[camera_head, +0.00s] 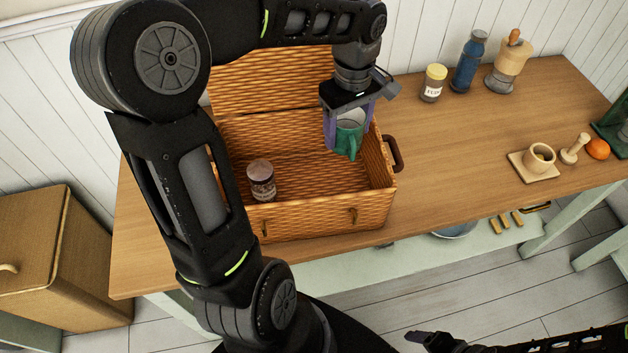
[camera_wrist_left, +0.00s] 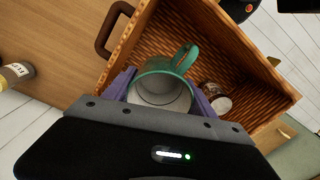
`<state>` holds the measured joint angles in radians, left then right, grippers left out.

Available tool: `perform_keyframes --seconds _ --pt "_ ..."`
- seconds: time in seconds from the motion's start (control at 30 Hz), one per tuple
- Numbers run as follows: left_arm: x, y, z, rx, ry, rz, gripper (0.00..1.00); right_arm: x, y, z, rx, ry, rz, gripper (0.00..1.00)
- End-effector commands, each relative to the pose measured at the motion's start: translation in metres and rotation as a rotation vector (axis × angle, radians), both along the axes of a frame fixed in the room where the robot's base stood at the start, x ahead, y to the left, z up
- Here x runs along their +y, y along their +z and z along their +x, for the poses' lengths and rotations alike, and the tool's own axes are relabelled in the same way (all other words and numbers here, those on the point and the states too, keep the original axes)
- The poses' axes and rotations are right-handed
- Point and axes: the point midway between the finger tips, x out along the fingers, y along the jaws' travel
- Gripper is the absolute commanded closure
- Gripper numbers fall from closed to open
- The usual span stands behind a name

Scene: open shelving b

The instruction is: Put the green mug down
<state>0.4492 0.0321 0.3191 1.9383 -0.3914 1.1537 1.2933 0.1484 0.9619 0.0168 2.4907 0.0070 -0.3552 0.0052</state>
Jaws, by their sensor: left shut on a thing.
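The green mug (camera_head: 347,137) is white inside with a green outside and handle. My left gripper (camera_head: 350,115) is shut on it, one finger on each side. The mug is over the right part of the open wicker basket (camera_head: 320,221), near its right wall. In the left wrist view the mug (camera_wrist_left: 164,84) is between the purple fingertips of my left gripper (camera_wrist_left: 163,95), handle toward the basket's inside. I cannot tell whether the mug's base touches the basket floor. My right gripper (camera_head: 432,340) shows only in part at the bottom edge, and its jaws are unclear.
A brown-lidded jar (camera_head: 261,180) stands inside the basket at the left; it also shows in the left wrist view (camera_wrist_left: 215,97). A yellow-lidded jar (camera_head: 433,83), blue bottle (camera_head: 468,62) and wooden mill (camera_head: 509,62) stand at the back.

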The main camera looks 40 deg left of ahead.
Motion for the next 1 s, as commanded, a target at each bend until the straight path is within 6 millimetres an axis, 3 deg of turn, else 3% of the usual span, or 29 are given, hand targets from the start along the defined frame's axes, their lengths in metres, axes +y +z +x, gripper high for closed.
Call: perform_keyframes --seconds 0.03,0.3,0.8,1.0 --pt "0.0 -0.013 -0.001 0.005 0.001 0.0 0.82 0.0 -0.008 -0.001 0.001 0.0 0.001 0.21" --pt "0.0 -0.052 -0.001 0.003 -0.001 -0.001 0.82 0.001 -0.021 0.001 -0.005 0.003 0.005 0.21" --pt "0.0 -0.06 -0.001 0.002 0.0 0.001 0.82 0.001 -0.021 0.002 -0.006 0.002 0.006 0.21" --pt "0.0 -0.088 -0.002 0.008 -0.001 -0.002 0.82 0.001 -0.017 0.001 -0.005 0.003 0.005 0.21"
